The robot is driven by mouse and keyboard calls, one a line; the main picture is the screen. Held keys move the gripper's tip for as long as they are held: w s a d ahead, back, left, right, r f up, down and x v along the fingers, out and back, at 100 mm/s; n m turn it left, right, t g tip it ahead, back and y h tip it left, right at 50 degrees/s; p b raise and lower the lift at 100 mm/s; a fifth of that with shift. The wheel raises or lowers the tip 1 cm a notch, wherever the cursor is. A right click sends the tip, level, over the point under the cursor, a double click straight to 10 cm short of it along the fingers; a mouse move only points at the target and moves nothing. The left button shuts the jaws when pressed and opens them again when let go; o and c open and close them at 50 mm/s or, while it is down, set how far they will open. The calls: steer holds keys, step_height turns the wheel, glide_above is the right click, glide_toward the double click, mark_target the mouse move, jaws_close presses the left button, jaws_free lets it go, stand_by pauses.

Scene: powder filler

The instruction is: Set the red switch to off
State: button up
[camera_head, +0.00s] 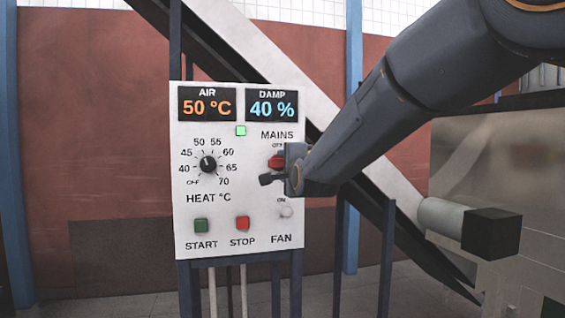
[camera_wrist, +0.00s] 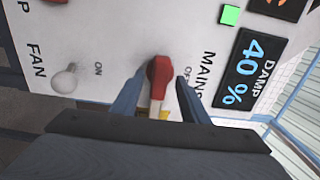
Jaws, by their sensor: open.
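The red switch (camera_head: 275,162) is a red-tipped lever under the MAINS label on the white panel, partly hidden by my gripper (camera_head: 281,175). It shows in the wrist view (camera_wrist: 160,76) with a pale and yellow part below the red tip. The OFF label is on one side of it and an ON label on the other. The red tip looks nearer OFF, but its exact setting is hard to tell. My gripper (camera_wrist: 160,78) is open in the wrist view, with one finger on each side of the lever. Whether a finger touches it is unclear.
The panel (camera_head: 184,150) also carries a black HEAT dial (camera_head: 208,164), a green START button (camera_head: 201,225), a red STOP button (camera_head: 242,223) and a pale FAN knob (camera_head: 286,211). A green lamp (camera_head: 240,131) is lit. A grey cylinder (camera_head: 445,217) juts out at right.

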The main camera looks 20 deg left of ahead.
steer(key=shift+w+a, duration=0.2)
steer(key=shift+w, duration=0.15)
jaws_close()
